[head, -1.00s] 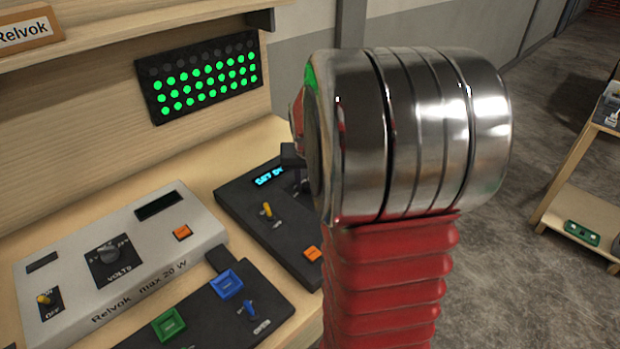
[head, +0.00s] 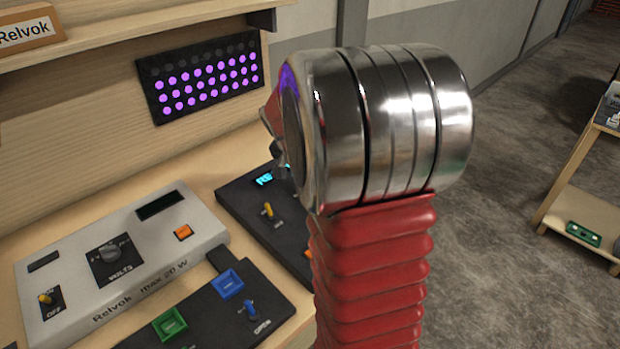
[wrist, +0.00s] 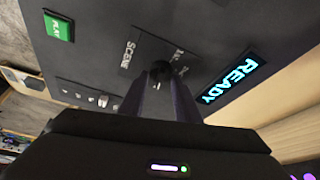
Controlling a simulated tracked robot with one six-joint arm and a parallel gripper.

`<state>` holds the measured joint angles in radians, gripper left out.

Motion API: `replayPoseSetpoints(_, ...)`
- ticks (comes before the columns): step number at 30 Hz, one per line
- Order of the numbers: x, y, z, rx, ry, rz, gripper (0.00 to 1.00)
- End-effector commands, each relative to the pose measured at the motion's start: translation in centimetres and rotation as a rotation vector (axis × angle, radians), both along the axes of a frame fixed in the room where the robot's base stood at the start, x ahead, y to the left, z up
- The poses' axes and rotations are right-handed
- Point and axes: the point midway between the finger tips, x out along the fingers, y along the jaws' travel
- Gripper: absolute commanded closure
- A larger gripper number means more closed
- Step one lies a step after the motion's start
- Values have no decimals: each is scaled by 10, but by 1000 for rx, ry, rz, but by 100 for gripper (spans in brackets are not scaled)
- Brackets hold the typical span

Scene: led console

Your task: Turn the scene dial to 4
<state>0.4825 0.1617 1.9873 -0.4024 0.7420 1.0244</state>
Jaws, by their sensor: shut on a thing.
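The scene dial (wrist: 162,70) shows in the wrist view as a dark knob beside the word SCENE on the black console (wrist: 85,40). My gripper (wrist: 160,82) is shut on the dial, its two fingers reaching down to it from the front. The dial's setting marks are mostly hidden by the fingers. A display (wrist: 230,78) next to the dial reads READY. In the head view my arm hides the dial and most of the console's right part. The LED panel (head: 205,77) on the back board shows purple dots, with its top row dark.
A grey power unit (head: 70,290) with a volts dial stands left of the console. A dark box (head: 205,315) with green and blue buttons lies in front. A green button (wrist: 58,27) is on the console. A shelf (head: 585,195) stands at the right.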

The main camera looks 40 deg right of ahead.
Motion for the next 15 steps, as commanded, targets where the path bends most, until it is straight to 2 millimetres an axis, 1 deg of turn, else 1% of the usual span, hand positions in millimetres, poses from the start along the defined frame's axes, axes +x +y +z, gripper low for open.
replayPoseSetpoints(6,0,2,-1,4,1,-47,93)
replayPoseSetpoints(15,0,1,-1,3,1,-55,93)
